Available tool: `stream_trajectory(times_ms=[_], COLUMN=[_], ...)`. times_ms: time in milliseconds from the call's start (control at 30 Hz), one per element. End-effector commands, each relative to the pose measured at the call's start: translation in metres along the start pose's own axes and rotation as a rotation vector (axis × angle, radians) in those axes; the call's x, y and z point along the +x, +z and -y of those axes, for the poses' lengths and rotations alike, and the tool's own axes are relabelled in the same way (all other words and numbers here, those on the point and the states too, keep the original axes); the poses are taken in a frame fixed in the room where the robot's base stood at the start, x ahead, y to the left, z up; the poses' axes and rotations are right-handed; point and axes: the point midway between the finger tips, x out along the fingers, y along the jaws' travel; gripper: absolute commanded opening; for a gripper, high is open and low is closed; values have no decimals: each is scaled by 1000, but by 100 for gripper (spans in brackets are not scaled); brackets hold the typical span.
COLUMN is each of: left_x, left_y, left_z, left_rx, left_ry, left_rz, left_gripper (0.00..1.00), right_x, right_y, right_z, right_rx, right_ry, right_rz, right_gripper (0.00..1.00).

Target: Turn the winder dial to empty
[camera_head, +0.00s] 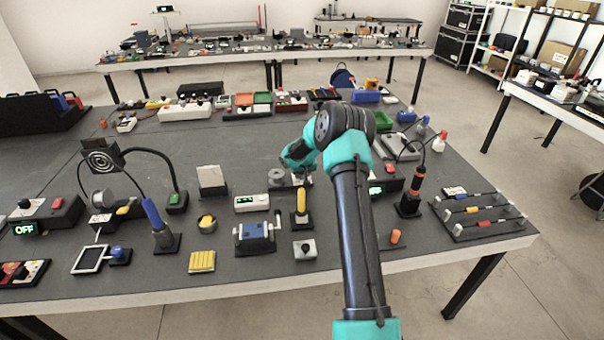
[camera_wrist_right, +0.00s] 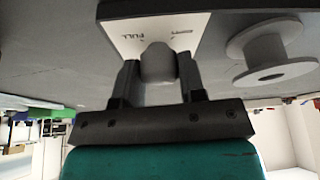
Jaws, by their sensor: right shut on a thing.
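The winder dial (camera_wrist_right: 158,65) is a grey rounded knob on a white-topped panel (camera_wrist_right: 125,35) in the right wrist view. The panel's left label reads FULL; the right label is too small to read surely. My right gripper (camera_wrist_right: 159,85) is shut on the dial, one finger at each side. Which way the dial points I cannot tell. In the head view my right gripper (camera_head: 304,177) reaches down at the middle of the table, and the dial is hidden there. A grey spool (camera_wrist_right: 272,50) stands beside the panel; it also shows in the head view (camera_head: 277,176). My left gripper is not in view.
The dark table (camera_head: 140,240) is crowded. A white device with a green display (camera_head: 251,203) and a yellow-handled lever (camera_head: 301,205) stand near the gripper. A black and orange tool on a stand (camera_head: 414,190) is to the right of my arm.

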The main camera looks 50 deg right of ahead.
Motion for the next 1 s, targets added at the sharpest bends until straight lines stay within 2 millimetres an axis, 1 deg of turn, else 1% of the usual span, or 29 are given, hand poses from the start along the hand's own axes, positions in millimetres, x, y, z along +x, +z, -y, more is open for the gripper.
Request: stream_trajectory(times_ms=[33,100,133,567,767,1000], left_x=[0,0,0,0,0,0], left_y=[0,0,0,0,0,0], left_z=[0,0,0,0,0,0], left_rx=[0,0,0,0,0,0], left_ry=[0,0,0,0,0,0], left_rz=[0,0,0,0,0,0], left_gripper=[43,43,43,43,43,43], right_x=[0,0,0,0,0,0], right_y=[0,0,0,0,0,-1], right_z=[0,0,0,0,-1,-1], right_rx=[0,0,0,-39,-103,-216], right_ry=[0,0,0,-17,-44,-91], right_rz=[0,0,0,1,0,-1], right_gripper=[21,14,14,14,14,14])
